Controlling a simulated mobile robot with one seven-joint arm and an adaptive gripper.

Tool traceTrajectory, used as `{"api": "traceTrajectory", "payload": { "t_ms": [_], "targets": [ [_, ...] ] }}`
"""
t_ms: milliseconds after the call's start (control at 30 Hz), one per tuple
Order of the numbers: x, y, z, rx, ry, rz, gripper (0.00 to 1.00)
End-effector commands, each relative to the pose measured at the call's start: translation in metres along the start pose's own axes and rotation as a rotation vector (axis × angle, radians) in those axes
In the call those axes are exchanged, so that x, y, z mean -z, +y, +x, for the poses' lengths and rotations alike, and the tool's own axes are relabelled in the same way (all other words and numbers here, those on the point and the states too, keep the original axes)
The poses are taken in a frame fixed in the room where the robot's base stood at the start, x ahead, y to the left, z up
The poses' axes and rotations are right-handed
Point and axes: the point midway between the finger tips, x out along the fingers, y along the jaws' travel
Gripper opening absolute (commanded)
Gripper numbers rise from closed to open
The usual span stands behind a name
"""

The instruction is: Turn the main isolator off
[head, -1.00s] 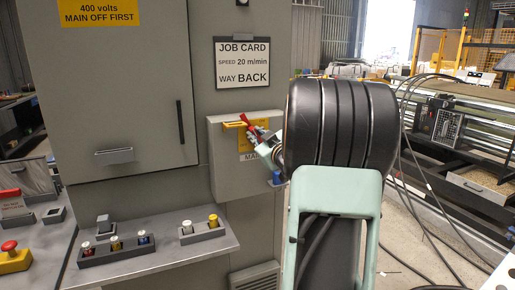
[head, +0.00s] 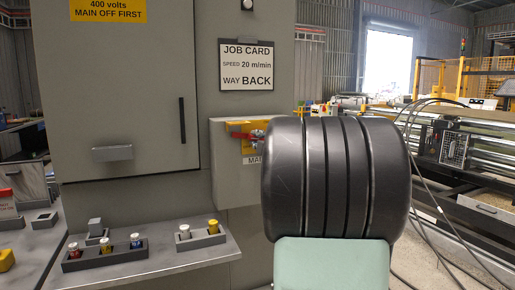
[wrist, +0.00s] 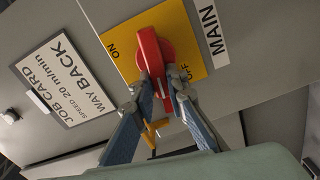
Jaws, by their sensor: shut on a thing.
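The main isolator has a red handle (wrist: 152,50) on a yellow plate (wrist: 187,25) marked ON and OFF, with a MAIN label (wrist: 209,32) beside it. My gripper (wrist: 162,88) is shut on the lower end of the red handle, one finger on each side. The handle points down in the wrist view, and the right finger partly covers the OFF mark. In the head view the red handle (head: 241,135) lies about level, pointing left across the yellow plate (head: 256,127).
The isolator's grey box (head: 227,170) is on a grey cabinet (head: 115,95), right of its door. A job card (head: 246,65) hangs above. A shelf with buttons (head: 155,255) juts out below left. Cables (head: 425,180) hang at the right.

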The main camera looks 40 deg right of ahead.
Motion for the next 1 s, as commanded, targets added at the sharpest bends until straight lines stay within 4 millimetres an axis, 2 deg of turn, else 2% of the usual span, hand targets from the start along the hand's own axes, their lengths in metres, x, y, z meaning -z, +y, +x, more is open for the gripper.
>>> {"api": "traceTrajectory", "payload": {
  "t_ms": [333,900,933,1000],
  "targets": [
    [-0.0006,-0.0044,0.0,0.0,-0.001,-0.148,0.0],
    [-0.0006,-0.0041,0.0,0.002,0.0,-0.179,0.0],
    [-0.0006,-0.0042,0.0,0.002,0.0,-0.178,0.15],
    [-0.0006,-0.0041,0.0,0.002,0.0,-0.178,0.23]
  ]
}}
